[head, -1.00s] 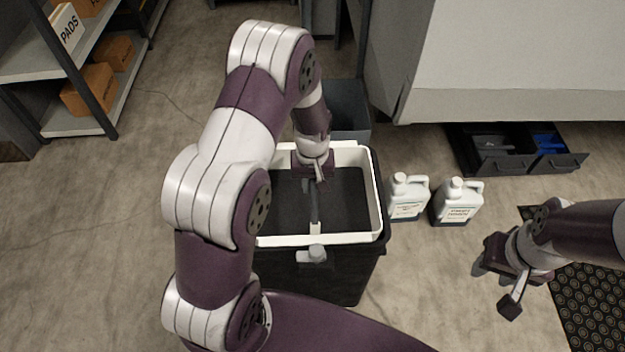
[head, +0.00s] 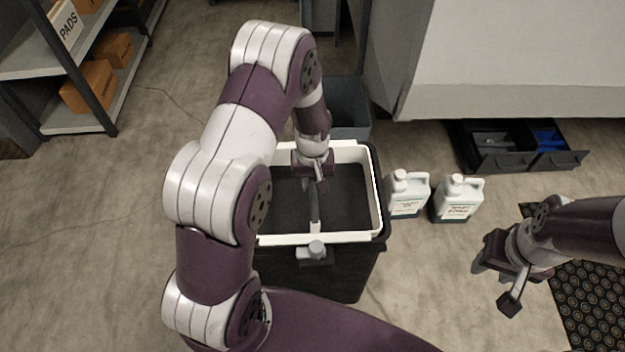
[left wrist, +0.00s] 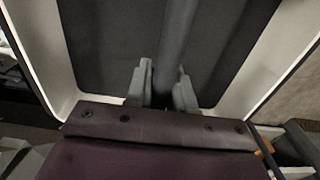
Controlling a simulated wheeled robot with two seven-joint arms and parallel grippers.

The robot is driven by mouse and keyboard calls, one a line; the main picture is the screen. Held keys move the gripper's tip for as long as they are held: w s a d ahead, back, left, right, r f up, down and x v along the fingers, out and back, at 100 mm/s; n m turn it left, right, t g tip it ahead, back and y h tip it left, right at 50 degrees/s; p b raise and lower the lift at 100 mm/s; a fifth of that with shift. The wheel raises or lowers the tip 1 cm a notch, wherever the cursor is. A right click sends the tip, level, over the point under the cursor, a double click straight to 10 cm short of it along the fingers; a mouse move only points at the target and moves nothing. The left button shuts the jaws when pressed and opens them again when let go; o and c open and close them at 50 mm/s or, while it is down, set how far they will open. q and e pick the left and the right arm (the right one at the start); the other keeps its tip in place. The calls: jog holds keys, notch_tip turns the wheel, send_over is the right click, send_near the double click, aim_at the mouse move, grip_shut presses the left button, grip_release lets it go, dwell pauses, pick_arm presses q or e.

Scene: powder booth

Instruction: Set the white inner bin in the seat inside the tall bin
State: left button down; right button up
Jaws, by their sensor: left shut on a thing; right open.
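The white inner bin (head: 378,205), seen by its white rim and dark inside, is in the mouth of the tall black bin (head: 345,280). Its rim also shows in the left wrist view (left wrist: 28,60). A grey bar (left wrist: 176,40) runs across the inner bin from front to back. My left gripper (head: 314,180) reaches down at the far side and is shut on this bar, with a finger on each side. I cannot tell whether the inner bin rests on the seat, which is hidden. My right gripper (head: 492,283) is open and empty, well right of the bins.
Two white jugs (head: 407,195) (head: 457,200) stand on the floor just right of the tall bin. A grey bin (head: 350,108) stands behind it. Dark open drawers (head: 500,155) and a black mat (head: 592,300) are at the right. A shelf (head: 75,115) is at the far left.

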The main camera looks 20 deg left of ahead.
pick_arm(q)
jog(key=shift+f, duration=0.1)
dwell(0.3)
jog(key=c, duration=0.9)
grip_release()
notch_tip(320, 180, up, 13)
jog(key=p, duration=0.3)
jog(key=shift+f, duration=0.2)
